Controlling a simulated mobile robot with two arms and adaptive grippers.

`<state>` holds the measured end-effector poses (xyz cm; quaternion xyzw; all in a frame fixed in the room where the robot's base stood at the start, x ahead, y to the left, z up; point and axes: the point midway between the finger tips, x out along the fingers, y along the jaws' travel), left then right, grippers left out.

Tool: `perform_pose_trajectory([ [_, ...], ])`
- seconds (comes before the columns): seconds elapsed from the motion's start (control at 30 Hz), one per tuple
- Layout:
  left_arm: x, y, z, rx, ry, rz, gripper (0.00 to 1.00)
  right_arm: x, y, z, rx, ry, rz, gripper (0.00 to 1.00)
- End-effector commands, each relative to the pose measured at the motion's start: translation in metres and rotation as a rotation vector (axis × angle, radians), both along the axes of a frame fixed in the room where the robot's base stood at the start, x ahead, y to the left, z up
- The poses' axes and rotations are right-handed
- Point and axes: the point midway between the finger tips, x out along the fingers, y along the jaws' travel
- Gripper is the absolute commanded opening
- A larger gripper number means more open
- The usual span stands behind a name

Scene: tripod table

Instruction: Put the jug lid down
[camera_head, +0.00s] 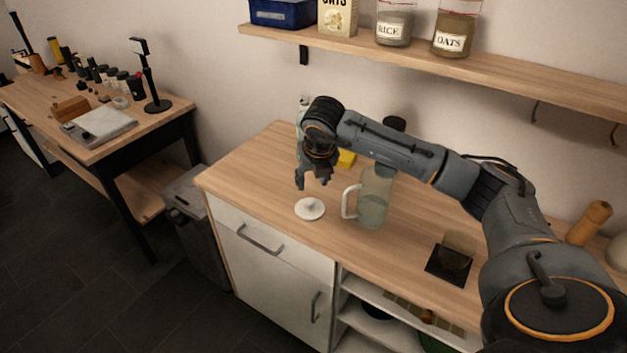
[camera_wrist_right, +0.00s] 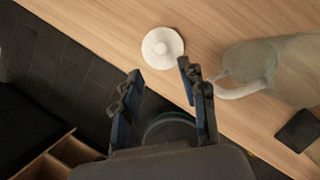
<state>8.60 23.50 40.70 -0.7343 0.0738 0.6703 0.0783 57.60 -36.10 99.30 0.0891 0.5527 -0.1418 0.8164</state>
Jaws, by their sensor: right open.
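The white round jug lid (camera_head: 310,209) with a small knob lies on the wooden counter near its front edge. It also shows in the right wrist view (camera_wrist_right: 162,48), lying flat and clear of the fingers. The glass jug (camera_head: 374,197) with a white handle stands upright just right of the lid, apart from it. My right gripper (camera_head: 313,184) points down above the lid, open and empty. In the right wrist view its two fingers (camera_wrist_right: 160,88) are spread apart with nothing between them. My left gripper is not in view.
A dark square coaster with a cup (camera_head: 452,260) is on the counter, right of the jug. A yellow item (camera_head: 346,159) sits behind my gripper. A shelf with jars (camera_head: 420,50) hangs above. The counter left of the lid is clear.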

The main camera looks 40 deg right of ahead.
Motion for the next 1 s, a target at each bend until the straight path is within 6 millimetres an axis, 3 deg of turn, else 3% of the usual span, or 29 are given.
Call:
perform_pose_trajectory([
  [0.37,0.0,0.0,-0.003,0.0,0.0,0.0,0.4,-0.005,0.002,0.011,0.002,0.0,0.001,0.42],
  [0.47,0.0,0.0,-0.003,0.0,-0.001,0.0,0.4,-0.006,0.02,0.003,0.048,0.009,0.04,0.42],
  [0.57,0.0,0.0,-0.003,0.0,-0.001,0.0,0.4,-0.012,0.072,-0.016,0.194,0.029,0.15,0.42],
  [0.67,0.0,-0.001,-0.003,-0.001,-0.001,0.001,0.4,-0.032,0.158,-0.031,0.458,0.047,0.304,0.42],
  [0.7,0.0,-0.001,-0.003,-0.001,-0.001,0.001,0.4,-0.043,0.195,-0.031,0.588,0.048,0.359,0.42],
  [0.83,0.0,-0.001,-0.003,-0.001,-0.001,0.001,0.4,-0.079,0.296,-0.003,1.043,0.02,0.459,0.42],
  [0.9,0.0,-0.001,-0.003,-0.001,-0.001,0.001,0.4,-0.09,0.328,0.021,1.27,-0.01,0.447,0.42],
  [1.0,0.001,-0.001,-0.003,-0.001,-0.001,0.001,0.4,-0.088,0.347,0.047,1.555,-0.062,0.342,0.42],
])
